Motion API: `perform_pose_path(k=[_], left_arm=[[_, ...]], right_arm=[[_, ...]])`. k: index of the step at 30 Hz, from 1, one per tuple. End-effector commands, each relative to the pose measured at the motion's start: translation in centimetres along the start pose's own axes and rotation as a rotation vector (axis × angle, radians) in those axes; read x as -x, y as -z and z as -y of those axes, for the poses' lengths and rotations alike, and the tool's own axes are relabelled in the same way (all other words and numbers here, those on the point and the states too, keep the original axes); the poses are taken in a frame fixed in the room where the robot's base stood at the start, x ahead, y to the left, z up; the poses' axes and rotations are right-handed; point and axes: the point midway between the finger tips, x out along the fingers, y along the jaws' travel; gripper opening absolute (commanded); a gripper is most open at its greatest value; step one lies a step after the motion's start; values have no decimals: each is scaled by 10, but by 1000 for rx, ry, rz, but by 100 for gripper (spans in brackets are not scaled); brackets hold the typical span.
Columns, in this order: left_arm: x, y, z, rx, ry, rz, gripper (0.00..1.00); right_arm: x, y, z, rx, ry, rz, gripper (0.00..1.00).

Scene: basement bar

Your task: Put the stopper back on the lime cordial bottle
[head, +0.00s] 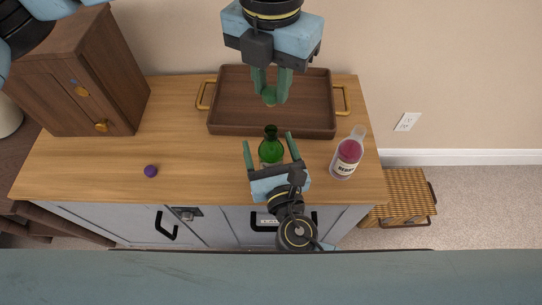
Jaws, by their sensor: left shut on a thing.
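The green bottle (271,151), likely the lime cordial, stands upright on the wooden counter with its dark neck uncovered at the top. My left gripper (270,97) hangs above and behind it, over the tray, shut on a small green stopper (269,98) mostly hidden between its fingertips. The stopper is apart from the bottle neck. My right gripper (269,146) reaches up from the front edge. Its fingers are spread on both sides of the green bottle, with small gaps visible, and its palm hides the bottle's lower part.
A brown tray (225,122) with brass handles lies at the back. A pink bottle (347,155) labelled as berry stands at the right. A small purple ball-like piece (151,171) lies at the left. A wooden cabinet (90,80) stands far left. The counter's left-middle is mostly clear.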

Motion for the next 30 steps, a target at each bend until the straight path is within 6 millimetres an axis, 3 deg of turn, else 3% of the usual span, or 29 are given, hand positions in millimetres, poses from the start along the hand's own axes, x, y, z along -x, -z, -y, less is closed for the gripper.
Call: perform_pose_path(k=[10, 25, 30], left_arm=[[0, 0, 0, 0, 0, 0, 3], [0, 0, 0, 0, 0, 0, 3], [-8, 0, 0, 0, 0, -2, 3]], right_arm=[[-2, 0, 0, 0, 0, -1, 73], [-2, 0, 0, 0, 0, -1, 7], [-2, 0, 0, 0, 0, -1, 7]])
